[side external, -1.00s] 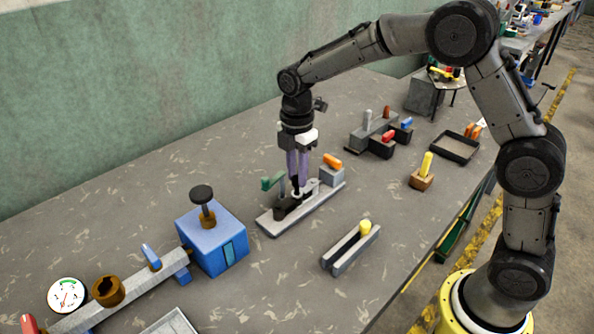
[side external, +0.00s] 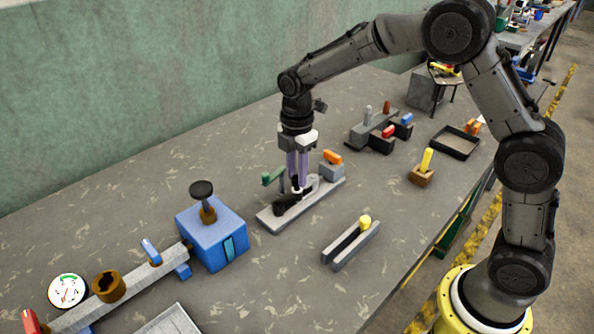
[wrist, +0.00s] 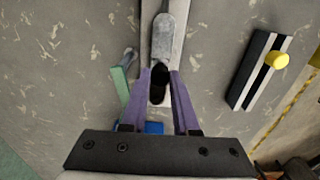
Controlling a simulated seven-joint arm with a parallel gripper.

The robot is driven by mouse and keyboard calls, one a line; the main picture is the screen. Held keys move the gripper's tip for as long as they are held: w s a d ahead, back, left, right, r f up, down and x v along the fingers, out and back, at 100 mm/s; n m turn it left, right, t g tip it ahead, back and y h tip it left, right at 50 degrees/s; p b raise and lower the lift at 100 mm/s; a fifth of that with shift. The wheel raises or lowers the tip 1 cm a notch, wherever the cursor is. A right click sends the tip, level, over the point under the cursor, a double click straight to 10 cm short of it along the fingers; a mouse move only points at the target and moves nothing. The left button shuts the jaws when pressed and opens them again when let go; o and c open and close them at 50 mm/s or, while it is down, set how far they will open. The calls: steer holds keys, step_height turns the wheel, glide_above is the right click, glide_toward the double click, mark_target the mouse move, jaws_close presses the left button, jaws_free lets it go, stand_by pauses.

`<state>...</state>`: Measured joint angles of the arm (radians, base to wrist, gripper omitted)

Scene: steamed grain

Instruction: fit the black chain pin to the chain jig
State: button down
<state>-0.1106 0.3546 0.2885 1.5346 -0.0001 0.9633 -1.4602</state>
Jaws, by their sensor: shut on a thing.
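The chain jig (side external: 276,219) is a long light-grey base lying diagonally at the middle of the bench. It carries a dark fitting, a green-handled lever and a grey block with an orange top. My gripper (side external: 297,186), with purple fingers, points straight down over the middle of the jig. In the wrist view my gripper (wrist: 160,76) is closed on a dark piece, the black chain pin (wrist: 158,84), over the jig's grey strip (wrist: 160,40). The pin's lower end is hidden among the fingers and dark fitting, so I cannot tell whether it is seated.
A slotted grey block with a yellow knob (side external: 365,222) stands front right of the jig. A blue box with a black knob (side external: 212,240) stands to the left. A brown block with a yellow peg (side external: 422,176) and a dark tray (side external: 455,143) are to the right.

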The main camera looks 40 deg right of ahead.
steer(key=shift+f, duration=0.1)
stand_by(0.3)
steer(key=c, duration=0.6)
jaws_free()
step_height(320, 180, up, 14)
stand_by(0.3)
